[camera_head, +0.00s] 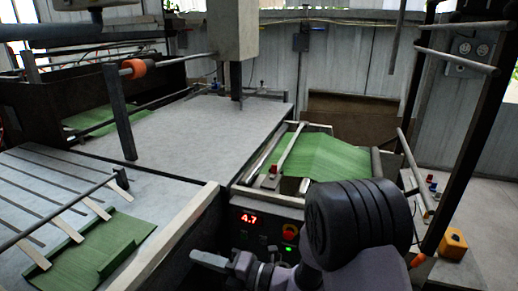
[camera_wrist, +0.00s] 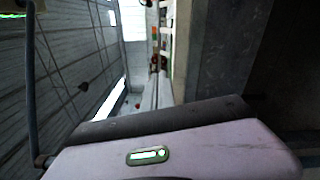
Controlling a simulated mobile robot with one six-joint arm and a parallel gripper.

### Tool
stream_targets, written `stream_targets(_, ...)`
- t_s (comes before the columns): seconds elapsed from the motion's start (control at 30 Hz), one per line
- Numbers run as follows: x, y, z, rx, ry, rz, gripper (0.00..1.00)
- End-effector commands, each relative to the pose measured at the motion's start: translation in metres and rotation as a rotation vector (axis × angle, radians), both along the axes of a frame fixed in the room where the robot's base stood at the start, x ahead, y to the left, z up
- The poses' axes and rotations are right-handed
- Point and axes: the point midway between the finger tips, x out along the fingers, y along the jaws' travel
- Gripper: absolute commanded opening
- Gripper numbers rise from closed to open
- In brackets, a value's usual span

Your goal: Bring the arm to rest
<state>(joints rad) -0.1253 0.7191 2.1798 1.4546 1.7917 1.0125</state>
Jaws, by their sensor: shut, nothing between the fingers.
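My gripper (camera_head: 208,261) shows low in the head view, left of the bulky dark joint of my arm. It points left, its fingers are together, and nothing is held. It is in front of the machine's control panel (camera_head: 262,232), which has a lit red "4.7" display; I cannot tell the gap between them. Part of my arm hides the panel's right side. The wrist view is filled low down by a pale part of my own body with a lit green strip; no fingers show there.
A green sack sheet (camera_head: 335,157) lies over rollers behind my arm. A wide grey machine table (camera_head: 195,125) lies beyond. Green sack pieces (camera_head: 95,250) lie at lower left. A yellow box (camera_head: 453,243) and a dark post (camera_head: 475,130) stand at right.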

Motion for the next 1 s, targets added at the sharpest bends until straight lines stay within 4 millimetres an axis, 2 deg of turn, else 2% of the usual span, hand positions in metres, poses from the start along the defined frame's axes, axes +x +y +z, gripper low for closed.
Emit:
stream_targets(0.03, -0.028, 0.002, 0.033, -0.095, -0.185, 0.106, 0.0)
stream_targets(0.07, -0.051, 0.001, 0.049, -0.173, -0.325, 0.189, 0.0)
stream_targets(0.1, -0.084, -0.004, 0.064, -0.287, -0.53, 0.305, 0.0)
stream_targets(0.17, -0.131, -0.023, 0.075, -0.47, -0.855, 0.484, 0.0)
stream_targets(0.2, -0.157, -0.042, 0.076, -0.596, -1.074, 0.606, 0.0)
stream_targets(0.27, -0.186, -0.077, 0.073, -0.79, -1.388, 0.795, 0.0)
stream_targets(0.3, -0.199, -0.103, 0.07, -0.918, -1.583, 0.926, 0.0)
stream_targets(0.43, -0.213, -0.181, 0.073, -1.278, -2.038, 1.343, 0.0)
stream_targets(0.5, -0.213, -0.21, 0.08, -1.41, -2.165, 1.526, 0.0)
stream_targets(0.57, -0.213, -0.226, 0.085, -1.484, -2.223, 1.641, 0.0)
stream_targets(0.6, -0.213, -0.232, 0.088, 1.464, 2.175, -1.639, 0.0)
stream_targets(0.7, -0.213, -0.238, 0.09, 1.441, 2.126, -1.634, 0.0)
stream_targets(1.0, -0.213, -0.237, 0.09, 1.444, 2.132, -1.635, 0.0)
